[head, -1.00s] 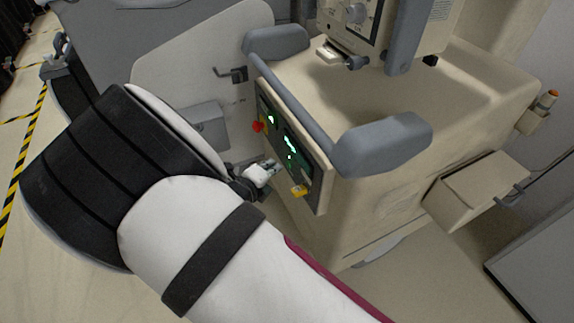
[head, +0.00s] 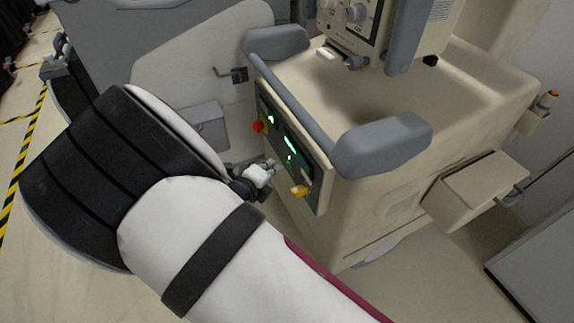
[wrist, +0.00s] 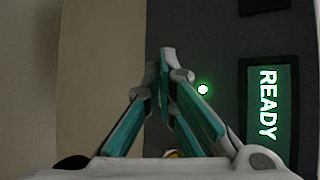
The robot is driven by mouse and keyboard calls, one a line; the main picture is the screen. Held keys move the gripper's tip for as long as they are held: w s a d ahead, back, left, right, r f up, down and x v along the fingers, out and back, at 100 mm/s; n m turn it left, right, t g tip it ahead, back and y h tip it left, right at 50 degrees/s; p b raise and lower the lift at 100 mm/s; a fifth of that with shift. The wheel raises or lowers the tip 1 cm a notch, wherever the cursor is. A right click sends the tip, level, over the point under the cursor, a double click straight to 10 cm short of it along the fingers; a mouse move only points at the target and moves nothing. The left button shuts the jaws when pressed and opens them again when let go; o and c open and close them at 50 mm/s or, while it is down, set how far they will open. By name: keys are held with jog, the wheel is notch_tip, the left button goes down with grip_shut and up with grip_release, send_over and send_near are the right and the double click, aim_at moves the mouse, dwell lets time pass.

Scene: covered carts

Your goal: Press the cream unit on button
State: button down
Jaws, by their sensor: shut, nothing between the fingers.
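The cream unit (head: 375,200) is a cart with a grey push handle and a dark control panel (head: 292,150) on its near side. The panel has a red knob (head: 257,127), green lit displays and a yellow part (head: 299,191) low down. In the wrist view a screen (wrist: 268,105) reads READY, and a small lit white-green button or lamp (wrist: 203,90) sits left of it. My gripper (wrist: 165,55) is shut and empty, its tips over the dark panel, left of the lit spot. I cannot tell whether they touch. In the head view my gripper (head: 268,166) is beside the panel, partly hidden by my arm.
The grey handle (head: 385,145) juts out above the panel. A cream box (head: 475,190) hangs on the cart's right side. A grey-white board with a small box (head: 205,125) stands behind my gripper. Floor with yellow-black tape lies at left.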

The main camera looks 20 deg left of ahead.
jog(key=shift+w, duration=0.1)
jog(key=shift+w+d, duration=0.2)
jog(key=shift+d, duration=0.05)
dwell(0.3)
jog(key=shift+w+d, duration=0.35)
jog(key=shift+w, duration=0.05)
dwell(0.7)
jog(key=shift+s+a+p, duration=0.1)
jog(key=shift+p, duration=0.2)
jog(key=shift+s+a+p, duration=0.35)
jog(key=shift+s+a, duration=0.15)
jog(key=shift+s, duration=0.1)
jog(key=shift+s+a+p, duration=0.8)
jog(key=shift+s+a, duration=0.85)
jog(key=shift+s, duration=0.25)
jog(key=shift+r, duration=0.1)
